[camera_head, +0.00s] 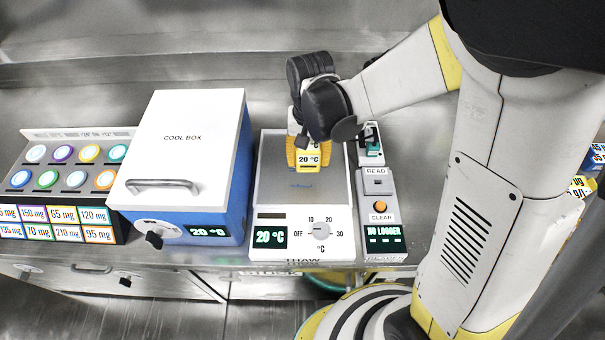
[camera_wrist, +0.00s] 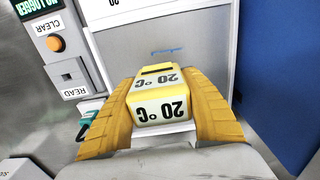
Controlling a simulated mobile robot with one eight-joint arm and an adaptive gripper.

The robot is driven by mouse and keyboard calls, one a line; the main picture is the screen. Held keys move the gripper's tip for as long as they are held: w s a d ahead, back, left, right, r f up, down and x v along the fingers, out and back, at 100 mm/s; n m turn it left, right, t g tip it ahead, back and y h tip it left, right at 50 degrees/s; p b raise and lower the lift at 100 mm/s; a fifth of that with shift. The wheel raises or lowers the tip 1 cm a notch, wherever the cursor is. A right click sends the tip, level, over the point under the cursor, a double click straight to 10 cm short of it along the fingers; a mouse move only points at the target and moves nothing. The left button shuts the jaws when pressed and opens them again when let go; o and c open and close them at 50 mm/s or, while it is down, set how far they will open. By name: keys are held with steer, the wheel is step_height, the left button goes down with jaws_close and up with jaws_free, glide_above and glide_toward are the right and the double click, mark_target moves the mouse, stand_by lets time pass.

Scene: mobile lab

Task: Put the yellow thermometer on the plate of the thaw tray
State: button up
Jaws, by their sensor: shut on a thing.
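The yellow thermometer (camera_head: 308,161) reads 20 °C and is held between the yellow fingers of my gripper (camera_head: 303,155). In the wrist view the thermometer (camera_wrist: 160,100) sits between both fingertips (camera_wrist: 163,112), its display upside down. The thaw tray (camera_head: 320,236) is white with a grey metal plate (camera_head: 280,190), a 20 °C display and a knob. The thermometer is over the plate's middle to far part. I cannot tell whether it touches the plate. My wrist hides the plate's far part.
A blue and white cool box (camera_head: 182,150) stands left of the tray. A logger panel (camera_head: 380,215) with READ and CLEAR buttons and a "NO LOGGER" display stands right. A rack of coloured caps (camera_head: 75,180) is at far left.

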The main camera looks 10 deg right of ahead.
mark_target(303, 179)
steer(key=shift+a+f, duration=0.45)
steer(key=shift+a, duration=0.25)
steer(key=shift+f+b, duration=1.1)
steer(key=shift+f, duration=0.8)
steer(key=shift+f, duration=0.1)
steer(key=shift+f, duration=0.15)
steer(key=o, duration=1.2)
steer(key=shift+c, duration=0.2)
steer(key=shift+r, duration=0.2)
